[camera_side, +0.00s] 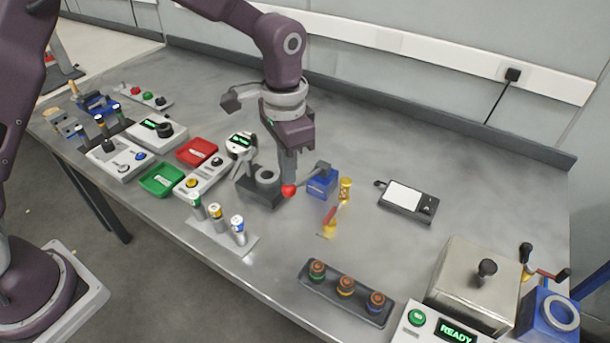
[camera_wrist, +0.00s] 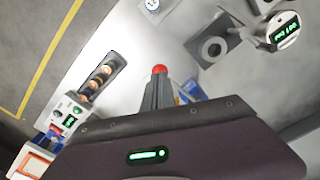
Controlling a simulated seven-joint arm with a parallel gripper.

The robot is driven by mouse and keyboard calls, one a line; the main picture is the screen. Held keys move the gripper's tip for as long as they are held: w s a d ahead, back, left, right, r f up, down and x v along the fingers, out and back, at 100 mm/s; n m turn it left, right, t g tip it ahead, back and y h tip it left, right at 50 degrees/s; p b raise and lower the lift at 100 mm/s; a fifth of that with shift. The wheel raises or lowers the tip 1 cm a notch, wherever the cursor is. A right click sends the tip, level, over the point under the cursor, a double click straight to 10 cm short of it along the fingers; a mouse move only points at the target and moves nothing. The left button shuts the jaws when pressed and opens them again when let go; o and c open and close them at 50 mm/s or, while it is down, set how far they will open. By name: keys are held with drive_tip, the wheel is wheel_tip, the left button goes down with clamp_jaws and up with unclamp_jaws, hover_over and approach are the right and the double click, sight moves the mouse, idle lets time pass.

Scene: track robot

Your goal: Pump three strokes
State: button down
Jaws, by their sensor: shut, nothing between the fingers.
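A small blue block (camera_side: 321,184) stands on the bench, with a grey lever (camera_side: 312,178) sloping down left from its top to a red ball knob (camera_side: 289,190). The knob also shows in the wrist view (camera_wrist: 159,69), just past my fingertips. My gripper (camera_side: 289,180) points down with its fingers shut and empty, right above or touching the knob; I cannot tell which. A dark block with a grey ring (camera_side: 264,178) stands left of the knob. A round gauge (camera_side: 241,143) with a lit green display stands behind it.
A yellow cylinder (camera_side: 346,188) and a red-and-yellow tool (camera_side: 331,219) are right of the blue block. A rack of bottles (camera_side: 222,238) is front left. A dark tray (camera_side: 343,305) of knobs and a metal box (camera_side: 474,290) are front right.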

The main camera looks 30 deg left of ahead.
drive_tip(key=shift+f, duration=3.4)
drive_tip(key=shift+r, duration=5.25)
wheel_tip(320, 180, up, 3)
hover_over(289, 194)
drive_tip(key=w, duration=0.1)
drive_tip(key=shift+w+a+f, duration=0.1)
drive_tip(key=shift+a+f, duration=0.1)
drive_tip(key=shift+f, duration=1.35)
drive_tip(key=shift+a+f, duration=0.2)
drive_tip(key=shift+f, duration=1.35)
drive_tip(key=shift+f, duration=0.1)
drive_tip(key=shift+f, duration=3.5)
drive_tip(key=shift+r, duration=5.2)
